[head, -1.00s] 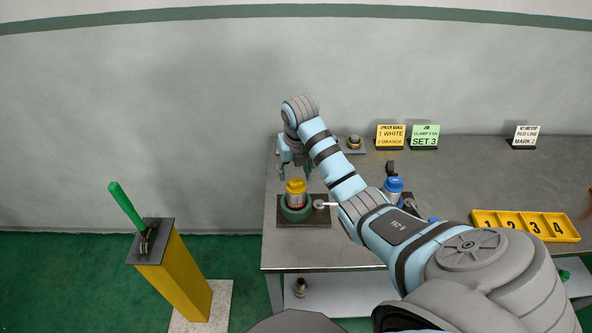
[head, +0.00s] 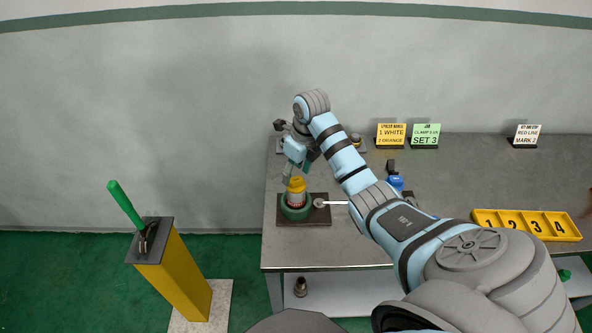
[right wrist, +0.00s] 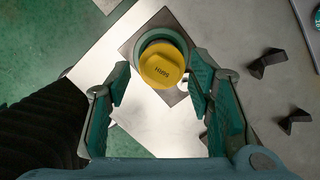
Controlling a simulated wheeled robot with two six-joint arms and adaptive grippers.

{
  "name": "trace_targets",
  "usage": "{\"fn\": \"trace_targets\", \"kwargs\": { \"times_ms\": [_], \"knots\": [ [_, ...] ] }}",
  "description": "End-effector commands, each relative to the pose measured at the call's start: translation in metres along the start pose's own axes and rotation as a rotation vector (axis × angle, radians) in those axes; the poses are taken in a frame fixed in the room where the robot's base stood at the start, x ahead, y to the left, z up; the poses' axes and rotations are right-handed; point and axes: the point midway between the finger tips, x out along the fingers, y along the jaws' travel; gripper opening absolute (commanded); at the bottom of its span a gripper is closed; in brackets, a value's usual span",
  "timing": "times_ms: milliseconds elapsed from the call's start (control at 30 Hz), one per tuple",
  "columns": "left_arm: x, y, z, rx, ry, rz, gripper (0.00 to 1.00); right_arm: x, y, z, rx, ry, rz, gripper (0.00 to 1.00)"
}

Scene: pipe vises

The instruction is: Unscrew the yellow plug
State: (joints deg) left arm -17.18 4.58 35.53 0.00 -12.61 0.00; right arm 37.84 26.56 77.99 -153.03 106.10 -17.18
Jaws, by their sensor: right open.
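The yellow plug (head: 297,184) sits upright on top of a pipe held in a green round vise (head: 296,211) on a dark base plate at the bench's left end. In the right wrist view the yellow plug (right wrist: 162,65) shows from above, with dark lettering on its top. My right gripper (head: 300,168) is just above and behind the plug in the head view. Its two green-padded fingers (right wrist: 158,88) are apart, with the plug near and slightly beyond their tips, and nothing is held. My left gripper is not in view.
A vise handle (head: 335,203) sticks out right of the base plate. A blue-topped piece (head: 397,183) stands partly behind my arm. A yellow numbered tray (head: 525,225) lies at right, and signs stand along the back. A yellow post (head: 180,280) with a green-handled tool stands left of the bench.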

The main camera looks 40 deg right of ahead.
Motion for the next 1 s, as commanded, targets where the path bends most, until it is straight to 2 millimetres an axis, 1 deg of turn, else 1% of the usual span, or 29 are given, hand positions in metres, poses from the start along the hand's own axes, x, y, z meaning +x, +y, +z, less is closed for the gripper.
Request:
{"fn": "trace_targets", "kwargs": {
  "times_ms": [100, 200, 667, 767, 900, 967, 1000],
  "knots": [
    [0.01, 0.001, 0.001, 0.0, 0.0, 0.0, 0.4, 0.014, 0.0, -0.003, 0.001, 0.002, 0.001, 0.48],
    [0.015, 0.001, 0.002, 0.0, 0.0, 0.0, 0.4, 0.021, 0.0, -0.005, 0.001, 0.002, 0.001, 0.48],
    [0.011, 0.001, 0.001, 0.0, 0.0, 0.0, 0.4, 0.019, -0.002, -0.004, 0.002, 0.001, 0.0, 0.48],
    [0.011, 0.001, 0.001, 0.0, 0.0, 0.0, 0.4, 0.019, -0.002, -0.004, 0.002, 0.001, 0.0, 0.33],
    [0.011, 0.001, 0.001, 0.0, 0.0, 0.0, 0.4, 0.019, -0.002, -0.004, 0.002, 0.001, 0.0, 0.11],
    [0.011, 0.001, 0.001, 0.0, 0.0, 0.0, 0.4, 0.019, -0.002, -0.004, 0.002, 0.001, 0.0, 0.01],
    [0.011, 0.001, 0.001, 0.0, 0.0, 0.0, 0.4, 0.02, -0.002, -0.004, -0.004, 0.001, 0.001, 0.0]
  ]
}}
